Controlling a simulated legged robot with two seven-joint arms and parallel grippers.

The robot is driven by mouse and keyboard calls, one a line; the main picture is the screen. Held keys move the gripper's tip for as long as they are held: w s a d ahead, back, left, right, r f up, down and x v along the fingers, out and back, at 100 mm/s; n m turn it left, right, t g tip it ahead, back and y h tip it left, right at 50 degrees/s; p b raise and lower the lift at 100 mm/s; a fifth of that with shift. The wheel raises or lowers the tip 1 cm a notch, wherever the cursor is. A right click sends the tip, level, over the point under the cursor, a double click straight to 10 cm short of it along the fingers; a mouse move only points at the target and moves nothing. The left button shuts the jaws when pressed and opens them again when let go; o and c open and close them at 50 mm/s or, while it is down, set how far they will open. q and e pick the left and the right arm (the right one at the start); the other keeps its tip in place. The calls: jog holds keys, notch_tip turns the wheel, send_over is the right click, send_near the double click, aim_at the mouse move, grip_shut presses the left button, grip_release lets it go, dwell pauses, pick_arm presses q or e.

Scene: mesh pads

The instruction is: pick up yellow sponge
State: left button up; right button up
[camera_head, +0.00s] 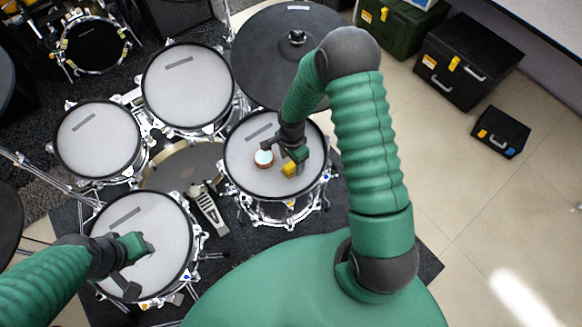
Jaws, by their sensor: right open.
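A small yellow sponge (289,169) lies on the grey mesh head of the right-hand drum (242,178). My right gripper (282,152) hangs over this drum, just above the sponge in the picture. Its fingers are apart and nothing shows between them. One finger partly overlaps the sponge's upper edge; whether they touch is not clear. My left gripper (140,266) is over the lower left drum (170,229), far from the sponge, with its fingers apart and empty.
A small round orange-rimmed object with a pale top (264,158) sits left of the sponge on the same drum. A dark cymbal (262,60) is behind it. Other drums stand to the left. Black cases (468,62) stand on the floor at the right, which is otherwise mostly clear.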

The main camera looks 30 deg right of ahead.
aim_at(291, 165)
jog(key=f, duration=0.3)
jog(key=shift+w+f, duration=0.2)
jog(key=shift+f, duration=0.15)
jog(key=shift+r, duration=0.1)
grip_shut()
